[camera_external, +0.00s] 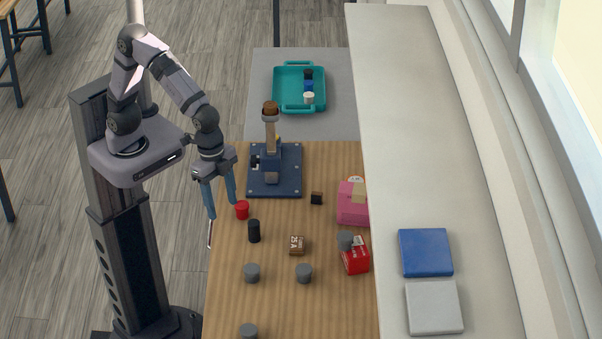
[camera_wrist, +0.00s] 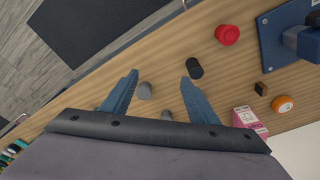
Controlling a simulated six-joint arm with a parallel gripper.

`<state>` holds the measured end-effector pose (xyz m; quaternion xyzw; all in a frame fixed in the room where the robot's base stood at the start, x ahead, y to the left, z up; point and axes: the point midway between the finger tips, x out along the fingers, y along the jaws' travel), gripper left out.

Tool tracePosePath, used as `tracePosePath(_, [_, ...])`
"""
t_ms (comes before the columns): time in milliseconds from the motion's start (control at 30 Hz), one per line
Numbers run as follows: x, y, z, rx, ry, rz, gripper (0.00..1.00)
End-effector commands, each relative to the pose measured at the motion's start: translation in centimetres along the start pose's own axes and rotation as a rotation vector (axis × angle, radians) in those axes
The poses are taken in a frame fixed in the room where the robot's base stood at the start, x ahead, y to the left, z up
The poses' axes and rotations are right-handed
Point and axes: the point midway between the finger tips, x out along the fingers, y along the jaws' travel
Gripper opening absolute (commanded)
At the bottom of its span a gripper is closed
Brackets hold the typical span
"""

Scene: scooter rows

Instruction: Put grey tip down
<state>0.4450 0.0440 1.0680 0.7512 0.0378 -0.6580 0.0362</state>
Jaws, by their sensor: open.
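Several grey round pieces are on the wooden table: one near the middle (camera_external: 252,272), one to its right (camera_external: 304,273), one at the front edge (camera_external: 248,331) and one by the red box (camera_external: 345,240). Which of them the task means, I cannot tell. My gripper (camera_external: 223,209) is open, pointing down over the table's left edge near the red cylinder (camera_external: 242,210).
A blue-based stand (camera_external: 290,185) and teal tray (camera_external: 321,85) are behind. The table's front right is mostly clear.

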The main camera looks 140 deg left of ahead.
Motion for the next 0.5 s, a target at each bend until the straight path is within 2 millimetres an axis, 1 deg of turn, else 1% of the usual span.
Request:
tracePosePath(33, [0.1, 0.8, 2.8, 0.019, -0.021, 0.002, 0.54])
tracePosePath(67, [0.3, 1.1, 4.2, 0.028, -0.032, 0.003, 0.54])
tracePosePath(100, [0.5, 1.5, 6.1, 0.040, -0.045, 0.003, 0.54])
tracePosePath(200, [1.0, 2.2, 10.3, 0.065, -0.078, 0.004, 0.54])
tracePosePath(300, [1.5, 2.5, 13.6, 0.084, -0.102, 0.004, 0.54])
tracePosePath(333, [1.6, 2.6, 14.3, 0.089, -0.108, 0.004, 0.54])
tracePosePath(400, [1.9, 2.7, 15.8, 0.096, -0.119, 0.004, 0.54])
tracePosePath(500, [2.0, 2.7, 16.9, 0.103, -0.127, 0.003, 0.54])
